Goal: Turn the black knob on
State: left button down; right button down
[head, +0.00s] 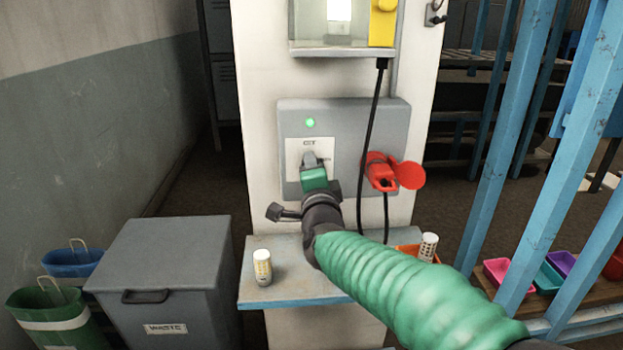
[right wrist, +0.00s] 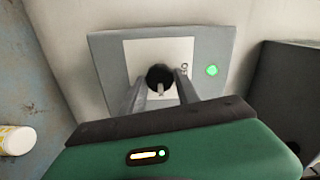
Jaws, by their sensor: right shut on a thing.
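The black knob (right wrist: 160,78) sits on a white plate (right wrist: 135,60) of a grey panel on the pillar. In the right wrist view the two fingers of my right gripper (right wrist: 160,95) stand on either side of the knob, shut on it. A light pointer mark shows on the knob. In the head view my right gripper (head: 312,166) reaches up to the white plate and hides most of the knob. A green light (head: 310,122) glows above the plate on the grey panel (head: 345,112). My left gripper is not in view.
A red socket (head: 380,172) with an open round cover is right of the plate, and a black cable hangs beside it. A shelf (head: 285,290) below holds a white-and-yellow canister (head: 262,267). A grey waste bin (head: 165,260) stands left. Blue bars (head: 580,150) stand right.

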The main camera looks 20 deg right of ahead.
jog(key=shift+f+m, duration=0.25)
jog(key=shift+m, duration=0.05)
jog(key=c, duration=1.2)
grip_release()
jog(key=o, duration=0.3)
jog(key=shift+d+r, duration=0.1)
jog(key=shift+d, duration=0.05)
jog(key=shift+s, duration=0.1)
jog(key=p+v, duration=0.6)
jog(key=v, duration=1)
jog(key=shift+s, duration=0.35)
